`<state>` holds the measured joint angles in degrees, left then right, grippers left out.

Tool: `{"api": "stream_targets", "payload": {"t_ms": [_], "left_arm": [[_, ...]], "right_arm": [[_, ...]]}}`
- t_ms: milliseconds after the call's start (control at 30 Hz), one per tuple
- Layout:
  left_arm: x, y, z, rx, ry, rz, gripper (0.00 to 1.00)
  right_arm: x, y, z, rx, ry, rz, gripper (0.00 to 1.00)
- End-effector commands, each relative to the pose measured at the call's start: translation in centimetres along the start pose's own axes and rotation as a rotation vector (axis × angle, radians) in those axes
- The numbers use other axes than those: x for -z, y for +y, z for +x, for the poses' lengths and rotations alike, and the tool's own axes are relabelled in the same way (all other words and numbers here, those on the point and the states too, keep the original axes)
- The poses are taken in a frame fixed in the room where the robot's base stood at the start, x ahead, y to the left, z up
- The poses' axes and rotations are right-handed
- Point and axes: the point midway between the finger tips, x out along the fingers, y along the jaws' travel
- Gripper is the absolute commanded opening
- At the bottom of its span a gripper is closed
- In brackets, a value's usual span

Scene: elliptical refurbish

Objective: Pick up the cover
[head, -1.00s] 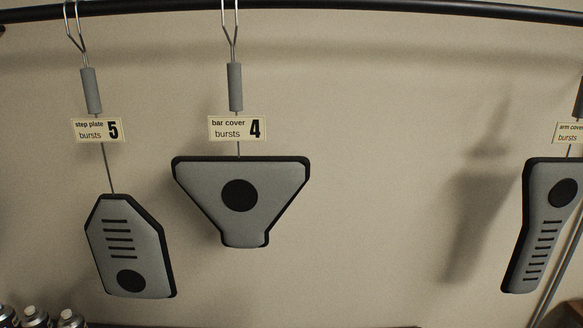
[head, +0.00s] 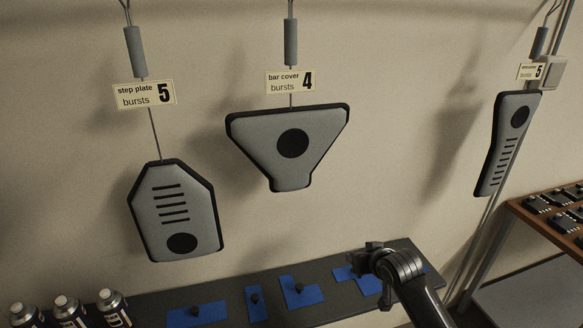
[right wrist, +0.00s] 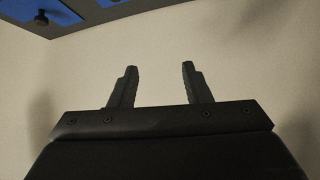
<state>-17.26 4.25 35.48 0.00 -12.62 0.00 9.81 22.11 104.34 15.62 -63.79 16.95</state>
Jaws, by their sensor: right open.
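The bar cover (head: 318,133), a grey funnel-shaped panel with a dark edge and black disc, hangs in front of the wall in the head view. Its tag (head: 291,81) reads "bar cover bursts 4". A long, narrow grey panel (head: 505,145) hangs at the right; its small tag is hard to read. My right gripper (head: 362,254) is low over the shelf, below and right of the bar cover and apart from it. In the right wrist view its two fingers (right wrist: 158,88) are spread with nothing between them. My left gripper is out of view.
A grey step plate (head: 168,212) hangs at the left. Below, a dark shelf (head: 232,292) carries blue patches (head: 303,296) with small dark knobs. Spray cans (head: 68,308) stand at bottom left. A wooden rack (head: 540,215) with dark parts is at the right. The wall between the hanging panels is clear.

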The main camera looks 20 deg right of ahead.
Motion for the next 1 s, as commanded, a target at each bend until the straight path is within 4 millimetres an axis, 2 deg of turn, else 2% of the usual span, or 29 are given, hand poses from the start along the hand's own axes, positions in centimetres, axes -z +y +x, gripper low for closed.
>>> {"api": "stream_targets", "payload": {"t_ms": [33,100,167,200,267,300,400,500,600,700,833,1000], "left_arm": [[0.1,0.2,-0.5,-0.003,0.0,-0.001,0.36],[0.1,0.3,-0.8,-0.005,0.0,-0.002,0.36],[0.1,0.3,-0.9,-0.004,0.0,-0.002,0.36],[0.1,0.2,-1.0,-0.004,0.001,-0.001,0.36],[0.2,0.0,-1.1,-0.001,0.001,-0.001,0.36],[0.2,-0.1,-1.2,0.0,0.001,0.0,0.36],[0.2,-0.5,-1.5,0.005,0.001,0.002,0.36],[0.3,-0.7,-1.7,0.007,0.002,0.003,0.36],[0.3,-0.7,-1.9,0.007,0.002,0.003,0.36],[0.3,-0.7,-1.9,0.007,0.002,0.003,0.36],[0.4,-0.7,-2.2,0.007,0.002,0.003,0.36],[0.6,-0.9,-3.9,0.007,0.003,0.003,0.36]], "right_arm": [[5.3,-1.6,-2.8,0.031,0.076,-0.015,0.44],[11.5,-3.8,-7.0,0.08,0.166,-0.026,0.44],[15.7,-5.5,-10.4,0.118,0.234,-0.037,0.44],[18.1,-6.6,-12.8,0.142,0.278,-0.046,0.44],[21.4,-8.1,-16.4,0.177,0.341,-0.062,0.44],[23.3,-9.1,-18.9,0.198,0.383,-0.073,0.44],[27.0,-11.2,-25.2,0.246,0.481,-0.11,0.44],[29.1,-12.9,-30.7,0.282,0.564,-0.149,0.44],[30.0,-14.1,-34.9,0.303,0.627,-0.182,0.44],[30.3,-14.7,-37.5,0.313,0.665,-0.204,0.44],[30.4,-15.0,-38.8,0.319,0.683,-0.215,0.44],[31.0,-15.4,-38.6,0.326,0.679,-0.215,0.44]]}}
